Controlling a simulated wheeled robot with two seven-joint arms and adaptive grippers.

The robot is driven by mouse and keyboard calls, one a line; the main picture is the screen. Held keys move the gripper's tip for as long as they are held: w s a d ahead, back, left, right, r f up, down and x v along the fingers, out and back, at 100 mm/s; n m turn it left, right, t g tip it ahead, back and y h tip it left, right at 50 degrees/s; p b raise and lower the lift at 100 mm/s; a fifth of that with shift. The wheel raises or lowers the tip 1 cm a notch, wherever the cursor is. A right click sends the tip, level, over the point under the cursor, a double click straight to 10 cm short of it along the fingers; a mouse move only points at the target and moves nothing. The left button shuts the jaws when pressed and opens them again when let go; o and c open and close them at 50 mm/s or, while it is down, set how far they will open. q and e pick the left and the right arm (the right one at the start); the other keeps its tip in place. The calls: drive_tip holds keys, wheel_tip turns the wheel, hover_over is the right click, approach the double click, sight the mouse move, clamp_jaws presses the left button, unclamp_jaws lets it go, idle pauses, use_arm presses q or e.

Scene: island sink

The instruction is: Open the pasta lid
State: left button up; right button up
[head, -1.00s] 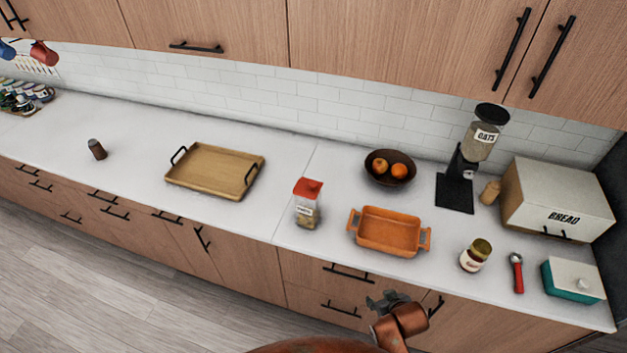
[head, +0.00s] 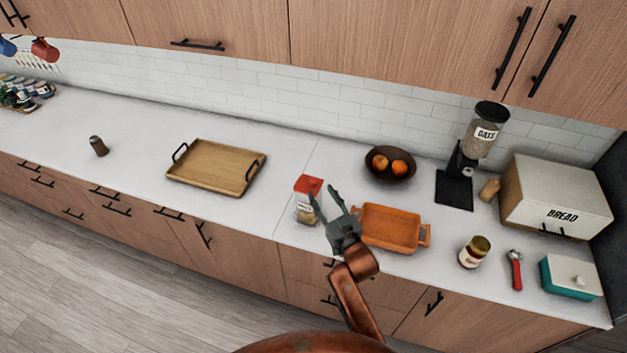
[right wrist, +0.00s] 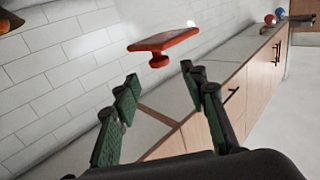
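The pasta jar (head: 304,212) is a clear container with a white label and a red lid (head: 307,184), standing near the counter's front edge. My right gripper (head: 323,191) is open, its fingers pointing up beside the right side of the jar and partly overlapping it in the head view. In the right wrist view the red lid (right wrist: 163,40) is beyond and above the gap between the open fingertips (right wrist: 158,77), with a small red part below it. The jar's clear body is hard to make out there. Nothing is between the fingers. My left gripper is out of view.
An orange baking dish (head: 393,226) stands right of the jar, close to my right gripper. A wooden tray (head: 215,168) lies to the left. A fruit bowl (head: 390,175) is behind. A labelled jar (head: 473,253) and red-handled tool (head: 515,270) are farther right.

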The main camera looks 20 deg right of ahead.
sight(315, 183)
drive_tip(key=w, duration=0.5)
drive_tip(key=w+a, duration=0.1)
drive_tip(key=w, duration=0.1)
drive_tip(key=shift+w+p, duration=0.2)
drive_tip(key=shift+p, duration=0.2)
drive_tip(key=shift+c, duration=0.4)
clamp_jaws()
